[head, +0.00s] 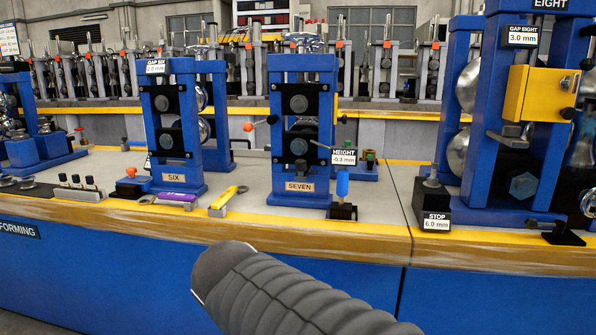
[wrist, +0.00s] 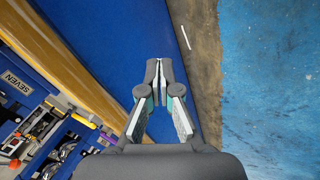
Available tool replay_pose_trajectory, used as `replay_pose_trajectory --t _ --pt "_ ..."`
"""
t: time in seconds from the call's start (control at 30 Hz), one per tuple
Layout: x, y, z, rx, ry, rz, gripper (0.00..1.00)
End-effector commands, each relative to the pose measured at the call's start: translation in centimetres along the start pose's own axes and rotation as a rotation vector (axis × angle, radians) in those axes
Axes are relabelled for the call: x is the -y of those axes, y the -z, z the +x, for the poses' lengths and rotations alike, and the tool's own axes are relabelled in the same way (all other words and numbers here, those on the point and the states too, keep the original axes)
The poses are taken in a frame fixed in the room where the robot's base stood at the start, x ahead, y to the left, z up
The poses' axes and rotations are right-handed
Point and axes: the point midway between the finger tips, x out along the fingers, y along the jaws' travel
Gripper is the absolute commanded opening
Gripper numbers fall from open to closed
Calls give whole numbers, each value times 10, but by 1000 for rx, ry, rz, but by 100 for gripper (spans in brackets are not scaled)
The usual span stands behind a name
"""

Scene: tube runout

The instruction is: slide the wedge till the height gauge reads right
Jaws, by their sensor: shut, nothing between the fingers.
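The height gauge (head: 344,157) is a small white sign reading -0.3 mm, beside the blue stand labelled SEVEN (head: 300,187) in the head view. A blue-handled piece (head: 342,186) on a dark block stands just in front of the gauge; I cannot tell whether this is the wedge. My gripper (wrist: 160,63) shows in the wrist view, shut and empty, in front of the blue bench side and apart from the stands. In the head view my arm covers the lower middle, and the fingertips do not show there.
Stand SIX (head: 173,178) is to the left, with a yellow-handled tool (head: 228,198) and a purple tool (head: 178,198) on the bench. A black STOP block (head: 432,205) reading 6.0 mm and the large stand EIGHT (head: 490,100) are at right. The bench front edge (head: 130,225) is yellow.

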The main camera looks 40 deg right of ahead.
Motion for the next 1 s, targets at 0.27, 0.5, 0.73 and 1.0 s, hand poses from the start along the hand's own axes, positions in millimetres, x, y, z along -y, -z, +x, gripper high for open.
replay_pose_trajectory --t 0.27,0.5,0.73,1.0 --pt "-130 42 16 375 -342 -699 0" --pt "-223 104 10 772 -555 -1198 0" --pt "-262 148 2 1023 -651 -1431 0" --pt "-283 153 6 1074 -667 -1470 0"
